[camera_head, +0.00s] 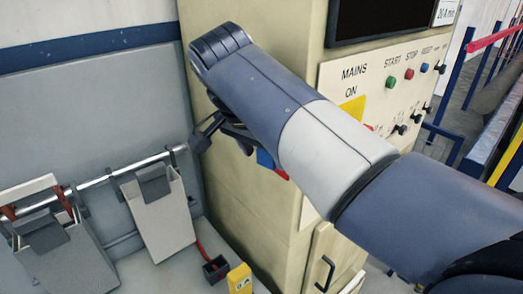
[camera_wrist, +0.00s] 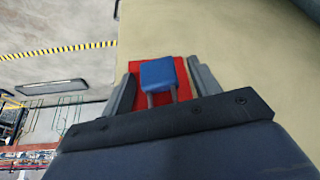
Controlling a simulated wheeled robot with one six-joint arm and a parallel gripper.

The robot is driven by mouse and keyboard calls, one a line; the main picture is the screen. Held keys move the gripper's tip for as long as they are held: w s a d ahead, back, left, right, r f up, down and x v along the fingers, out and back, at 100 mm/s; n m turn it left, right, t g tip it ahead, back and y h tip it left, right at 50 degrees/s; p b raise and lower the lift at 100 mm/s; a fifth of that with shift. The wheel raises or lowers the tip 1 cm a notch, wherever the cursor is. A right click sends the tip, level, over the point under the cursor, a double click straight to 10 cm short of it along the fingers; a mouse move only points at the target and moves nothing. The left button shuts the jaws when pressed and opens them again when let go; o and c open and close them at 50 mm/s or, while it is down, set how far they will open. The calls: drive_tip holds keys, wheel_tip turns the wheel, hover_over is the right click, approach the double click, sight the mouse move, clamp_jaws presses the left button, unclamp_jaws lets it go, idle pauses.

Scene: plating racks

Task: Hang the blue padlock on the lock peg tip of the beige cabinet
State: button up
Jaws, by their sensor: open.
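The blue padlock (camera_wrist: 158,73) shows in the wrist view against a red patch (camera_wrist: 137,69), its grey shackle legs pointing down the picture. My gripper (camera_wrist: 161,69) is open, with one finger on each side of the padlock and a visible gap to each. The beige cabinet (camera_head: 245,185) stands at the centre right of the head view. My gripper (camera_head: 226,134) is in front of its left side there, partly behind my arm. A bit of blue (camera_head: 265,159) and red shows under my arm. The lock peg tip is hidden or too small to make out.
The cabinet's control panel (camera_head: 420,90) carries buttons and switches, partly covered by my arm. Grey holders (camera_head: 160,215) hang on a metal rail (camera_head: 125,172) at left.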

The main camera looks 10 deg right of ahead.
drive_tip(key=v, duration=1.1)
drive_tip(key=shift+f, duration=0.15)
drive_tip(key=x, duration=1)
drive_tip(key=shift+d+f, duration=0.2)
drive_tip(key=shift+s+a+r+p, duration=0.15)
drive_tip(key=shift+a+r+p, duration=0.2)
drive_tip(key=shift+r, duration=0.1)
